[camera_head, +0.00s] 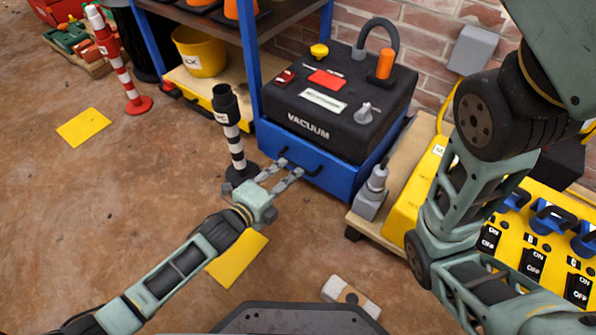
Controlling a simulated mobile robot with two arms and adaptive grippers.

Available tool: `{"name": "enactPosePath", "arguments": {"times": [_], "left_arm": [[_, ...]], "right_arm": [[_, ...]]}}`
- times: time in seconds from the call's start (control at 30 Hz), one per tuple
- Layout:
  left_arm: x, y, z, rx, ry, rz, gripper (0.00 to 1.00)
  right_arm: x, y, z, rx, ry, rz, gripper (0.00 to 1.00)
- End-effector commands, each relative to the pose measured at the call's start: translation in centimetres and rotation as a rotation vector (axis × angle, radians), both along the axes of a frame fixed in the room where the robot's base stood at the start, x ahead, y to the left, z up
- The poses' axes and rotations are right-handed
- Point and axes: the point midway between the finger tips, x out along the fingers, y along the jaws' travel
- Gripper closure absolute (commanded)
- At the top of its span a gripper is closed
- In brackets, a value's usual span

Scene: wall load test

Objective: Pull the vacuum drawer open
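The vacuum unit (340,100) is a black box marked VACUUM, with a red label, a yellow knob and an orange cylinder on top. Below it is a blue drawer (335,176), which looks shut, with a dark handle (303,158) on its front. My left gripper (291,168) is open, its two fingers pointing at the drawer front by the handle. I cannot tell whether the fingertips touch the handle. My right arm fills the right side, and its gripper is out of the frame.
A black-and-white striped post (235,150) stands just left of my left gripper. A shelf with blue posts (250,60) and a yellow bucket (198,52) is behind. A yellow switch panel (545,245) is at right. Open floor lies to the left.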

Motion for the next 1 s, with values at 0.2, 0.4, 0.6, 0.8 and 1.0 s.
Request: {"name": "enactPosePath", "arguments": {"times": [0.2, 0.4, 0.6, 0.8, 1.0], "left_arm": [[3.0, -2.0, -1.2, -0.001, -0.003, 0.000, 0.71], [4.4, -3.0, -1.4, -0.001, 0.001, 0.000, 0.71], [4.6, -3.2, -1.2, -0.001, 0.002, 0.000, 0.71], [4.6, -3.2, -1.2, -0.001, 0.002, 0.000, 0.77], [4.6, -3.2, -1.2, -0.001, 0.002, 0.001, 0.94]], "right_arm": [[-0.1, 0.0, -2.9, -0.001, -0.001, 0.000, 0.60], [0.0, 0.0, -3.9, 0.000, -0.001, -0.001, 0.60], [-0.1, 0.0, -3.9, 0.000, -0.001, -0.001, 0.60], [-0.1, 0.0, -3.9, -0.001, -0.001, 0.000, 0.60], [0.0, 0.0, -3.9, -0.001, -0.001, 0.000, 0.60]]}}
